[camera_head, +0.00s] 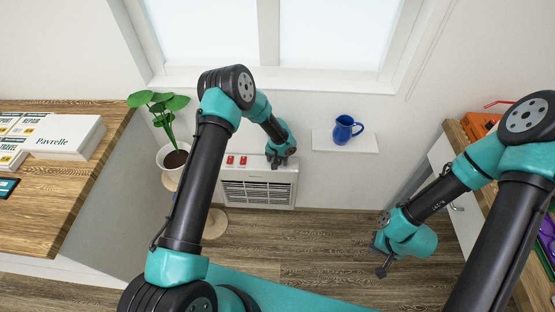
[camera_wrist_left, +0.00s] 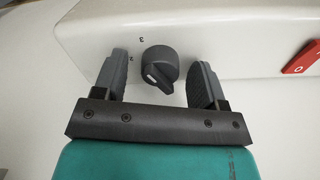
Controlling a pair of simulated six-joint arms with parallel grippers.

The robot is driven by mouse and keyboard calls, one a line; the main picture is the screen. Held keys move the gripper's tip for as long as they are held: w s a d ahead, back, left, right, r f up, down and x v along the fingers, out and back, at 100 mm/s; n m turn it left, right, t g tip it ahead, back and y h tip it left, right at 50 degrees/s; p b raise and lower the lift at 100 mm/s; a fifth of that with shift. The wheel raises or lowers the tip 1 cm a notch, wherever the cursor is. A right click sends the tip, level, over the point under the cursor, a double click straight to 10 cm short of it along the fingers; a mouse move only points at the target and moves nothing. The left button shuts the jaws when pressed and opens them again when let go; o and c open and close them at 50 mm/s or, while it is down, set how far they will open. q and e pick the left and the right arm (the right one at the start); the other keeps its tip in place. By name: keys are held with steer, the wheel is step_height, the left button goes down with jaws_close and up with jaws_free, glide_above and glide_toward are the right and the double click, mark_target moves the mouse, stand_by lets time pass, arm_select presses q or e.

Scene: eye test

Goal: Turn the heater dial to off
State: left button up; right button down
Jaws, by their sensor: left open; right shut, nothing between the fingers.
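The white heater (camera_head: 283,190) stands against the wall below the window. Its dark round dial (camera_wrist_left: 160,62) shows in the left wrist view, with a ridged grip and a white mark that faces the lower left of the picture. Small printed numerals lie beside the dial; I cannot clearly read an off mark. My left gripper (camera_head: 277,163) is open over the heater's top; in the wrist view its fingers stand on either side of the dial, with a visible gap on each side. The dial is hidden in the head view. My right gripper (camera_head: 381,262) is shut and empty above the floor.
Red switches (camera_head: 230,160) sit on the heater top left of my left gripper. A potted plant (camera_head: 175,157) stands to the left. A blue mug (camera_head: 343,129) is on a white wall shelf (camera_head: 322,141). A wooden counter (camera_head: 75,185) is at left. The floor in front is open.

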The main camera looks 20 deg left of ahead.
arm_select(q)
steer(key=c, duration=0.9)
steer(key=shift+n, duration=0.6)
steer(key=n, duration=0.9)
steer(key=shift+n, duration=0.4)
steer(key=o, duration=0.9)
